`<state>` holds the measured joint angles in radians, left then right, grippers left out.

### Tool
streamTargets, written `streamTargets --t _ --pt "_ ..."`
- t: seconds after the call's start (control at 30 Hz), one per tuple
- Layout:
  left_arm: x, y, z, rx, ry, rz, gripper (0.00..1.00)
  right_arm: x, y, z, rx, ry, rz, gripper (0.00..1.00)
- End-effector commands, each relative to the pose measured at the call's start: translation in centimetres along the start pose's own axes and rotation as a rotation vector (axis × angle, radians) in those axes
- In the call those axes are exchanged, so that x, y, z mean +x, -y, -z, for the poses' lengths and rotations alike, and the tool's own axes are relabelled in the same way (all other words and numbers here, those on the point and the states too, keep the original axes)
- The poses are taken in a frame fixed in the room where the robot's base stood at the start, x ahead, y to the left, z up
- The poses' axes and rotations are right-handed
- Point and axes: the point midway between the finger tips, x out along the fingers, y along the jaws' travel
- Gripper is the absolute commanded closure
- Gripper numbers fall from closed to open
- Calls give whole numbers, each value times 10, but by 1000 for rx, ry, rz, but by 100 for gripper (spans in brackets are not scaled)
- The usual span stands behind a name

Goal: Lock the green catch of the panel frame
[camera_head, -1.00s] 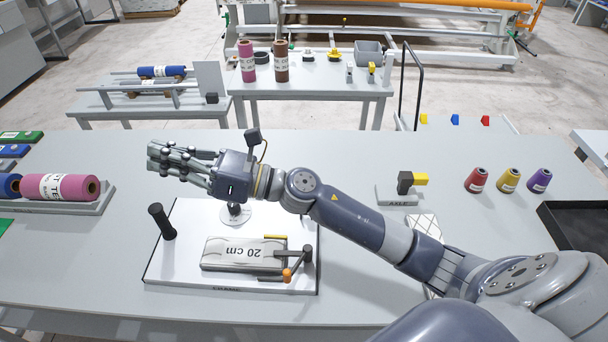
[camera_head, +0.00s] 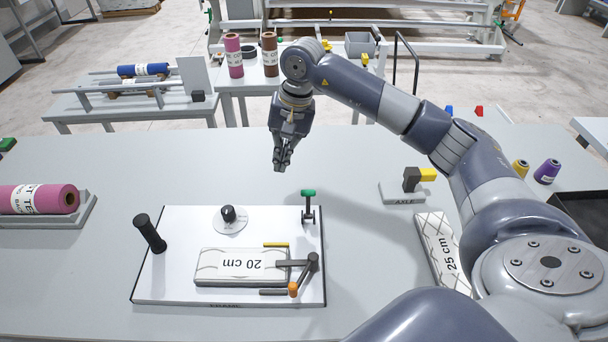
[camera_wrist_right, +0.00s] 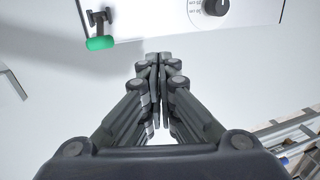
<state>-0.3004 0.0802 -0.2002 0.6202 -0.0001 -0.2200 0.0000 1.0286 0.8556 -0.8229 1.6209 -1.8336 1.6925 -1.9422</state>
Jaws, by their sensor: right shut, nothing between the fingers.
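The panel frame is a white board (camera_head: 168,280) lying on the grey table. Its green catch (camera_head: 308,194) stands at the board's far right corner, with a green tip on a dark upright part. It also shows at upper left in the right wrist view (camera_wrist_right: 100,42). My right gripper (camera_head: 282,168) is shut and empty, pointing down above the table, beyond the board and a little left of the catch. It is apart from the catch. In the right wrist view the fingertips (camera_wrist_right: 160,58) are together. My left gripper is not in view.
The board carries a black post (camera_head: 149,233), a dark knob (camera_head: 228,213), a 20 cm block (camera_head: 215,266) and an orange-tipped lever (camera_head: 294,289). Right of it lie a 25 cm block (camera_head: 440,248) and the axle stand (camera_head: 403,192). A pink roll (camera_head: 50,199) lies left.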

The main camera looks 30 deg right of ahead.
Motion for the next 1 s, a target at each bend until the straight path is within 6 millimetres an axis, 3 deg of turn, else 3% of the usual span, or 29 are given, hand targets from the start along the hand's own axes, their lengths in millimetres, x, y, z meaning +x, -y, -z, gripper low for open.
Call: streamTargets --t 0.1,0.3,0.73,1.0 --pt "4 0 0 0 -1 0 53 -16 -33 22 -21 -51 -119 100" --pt "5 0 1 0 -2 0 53 -30 -58 33 -33 -76 -210 100" --pt "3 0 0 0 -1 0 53 -27 -59 34 -33 -75 -215 100" --pt "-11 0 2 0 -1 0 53 11 -68 36 -32 -70 -216 100"
